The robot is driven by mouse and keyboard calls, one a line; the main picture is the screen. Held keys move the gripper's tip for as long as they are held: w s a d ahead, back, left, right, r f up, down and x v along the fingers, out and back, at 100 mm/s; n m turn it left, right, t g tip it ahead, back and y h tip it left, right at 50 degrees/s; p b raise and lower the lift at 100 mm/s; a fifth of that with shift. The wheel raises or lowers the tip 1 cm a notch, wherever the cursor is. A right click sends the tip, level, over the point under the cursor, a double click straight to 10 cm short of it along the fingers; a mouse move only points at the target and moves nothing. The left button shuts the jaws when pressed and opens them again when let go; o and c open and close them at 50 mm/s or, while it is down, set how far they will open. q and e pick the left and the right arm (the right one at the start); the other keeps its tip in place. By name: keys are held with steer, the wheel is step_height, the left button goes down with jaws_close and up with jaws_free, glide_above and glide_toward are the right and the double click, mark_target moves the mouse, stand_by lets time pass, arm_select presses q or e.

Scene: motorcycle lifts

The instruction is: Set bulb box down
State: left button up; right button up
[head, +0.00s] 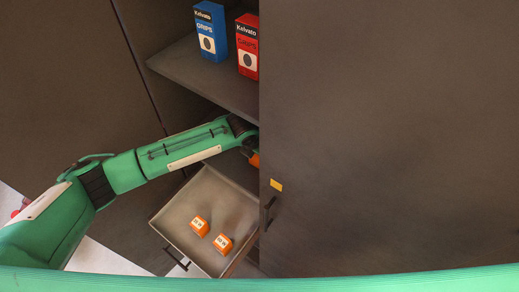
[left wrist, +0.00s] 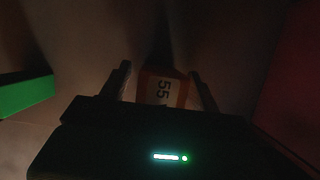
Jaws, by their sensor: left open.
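In the left wrist view a small orange box with a white label reading "55" (left wrist: 162,90) sits between the fingers of my left gripper (left wrist: 161,75). The fingers are open, one on each side of the box, with a dark gap visible beside it. The box appears to rest on a dim surface; its underside is hidden. In the head view my left arm reaches into the cabinet, and its gripper is hidden behind the door. Two similar orange boxes, a left one (head: 200,225) and a right one (head: 223,243), lie in the open drawer. My right gripper is out of view.
The open drawer (head: 172,222) lies below my left forearm. A shelf (head: 200,77) above holds a blue box (head: 210,31) and a red box (head: 247,46). A large dark door (head: 390,130) blocks the right side. A green object (left wrist: 25,95) is left in the wrist view.

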arm_select(q)
steer(key=shift+r, duration=0.1)
steer(key=shift+r, duration=0.15)
steer(key=shift+s+a+r, duration=0.1)
steer(key=shift+s+r, duration=0.05)
steer(key=shift+r, duration=0.25)
steer(key=shift+s+a+r+b, duration=0.5)
steer(key=shift+s+r+b, duration=0.15)
steer(key=shift+r+b, duration=0.1)
steer(key=s+a+b, duration=0.3)
steer(key=s+a, duration=0.3)
steer(key=s, duration=0.3)
steer(key=shift+a+r+b, duration=0.15)
steer(key=shift+a+b, duration=0.1)
steer(key=shift+b, duration=0.1)
steer(key=shift+s, duration=0.1)
